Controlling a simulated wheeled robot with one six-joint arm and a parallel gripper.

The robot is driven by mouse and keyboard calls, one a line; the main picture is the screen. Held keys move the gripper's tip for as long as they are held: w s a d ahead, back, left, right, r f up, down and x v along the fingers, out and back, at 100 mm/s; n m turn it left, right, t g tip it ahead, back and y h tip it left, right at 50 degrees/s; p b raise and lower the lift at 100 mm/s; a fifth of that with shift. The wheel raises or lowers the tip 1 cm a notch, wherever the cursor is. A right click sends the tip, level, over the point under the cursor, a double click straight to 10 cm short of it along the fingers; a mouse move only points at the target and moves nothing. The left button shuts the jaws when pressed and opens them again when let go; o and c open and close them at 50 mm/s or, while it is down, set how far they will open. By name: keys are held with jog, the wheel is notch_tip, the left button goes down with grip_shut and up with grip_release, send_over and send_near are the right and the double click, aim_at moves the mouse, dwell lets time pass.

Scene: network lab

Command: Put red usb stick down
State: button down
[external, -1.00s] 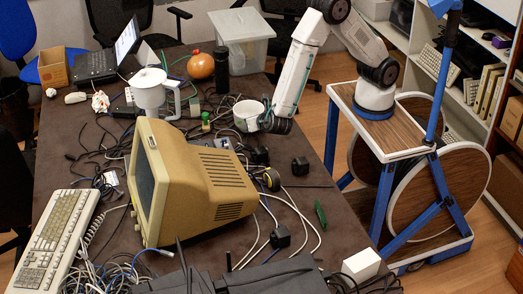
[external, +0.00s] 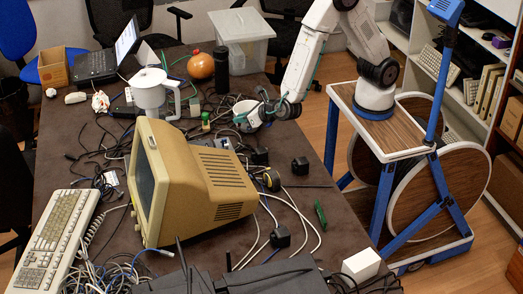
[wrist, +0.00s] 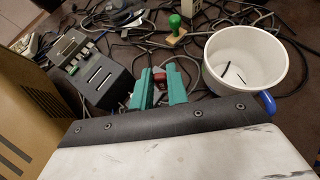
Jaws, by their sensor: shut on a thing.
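The red USB stick (wrist: 159,76) shows as a small red end between the teal fingertips of my gripper (wrist: 160,84) in the wrist view. My gripper is shut on it. The fingers hide most of the stick, and I cannot tell whether it touches anything below. In the external view my gripper (external: 262,104) is at the white mug near the table's right side; the stick cannot be made out there.
The white mug (wrist: 221,59) with a blue handle stands right of my fingers. A grey slotted box (wrist: 98,77) is on the left. A green-topped stamp (wrist: 174,27) stands beyond. Cables cover the table; the beige monitor (external: 205,180) is close by.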

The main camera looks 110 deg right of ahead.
jog(key=w+a+r+n+t+y, duration=0.4)
jog(key=a+r+n+y, duration=0.15)
jog(key=a+n, duration=0.2)
jog(key=s+a+f+n+y, duration=0.1)
jog(key=s+a+f+y, duration=0.15)
jog(key=a, duration=0.75)
jog(key=s+a+f+n+y, duration=0.15)
jog(key=s+a, duration=0.25)
jog(key=a, duration=0.5)
jog(key=s+a+f, duration=0.3)
jog(key=s+a, duration=0.6)
jog(key=s, duration=0.4)
jog(key=s+a+f, duration=0.2)
jog(key=s+a, duration=0.6)
jog(key=s, duration=0.4)
jog(key=w+a, duration=0.3)
jog(key=w, duration=0.1)
jog(key=w+a+f, duration=0.1)
jog(key=w+a, duration=0.2)
jog(key=w, duration=0.1)
jog(key=w+a, duration=0.4)
jog(key=shift+w+f, duration=0.25)
jog(key=shift+f, duration=0.15)
jog(key=shift+s+d+f, duration=0.1)
jog(key=shift+f, duration=1.55)
jog(key=shift+f, duration=0.15)
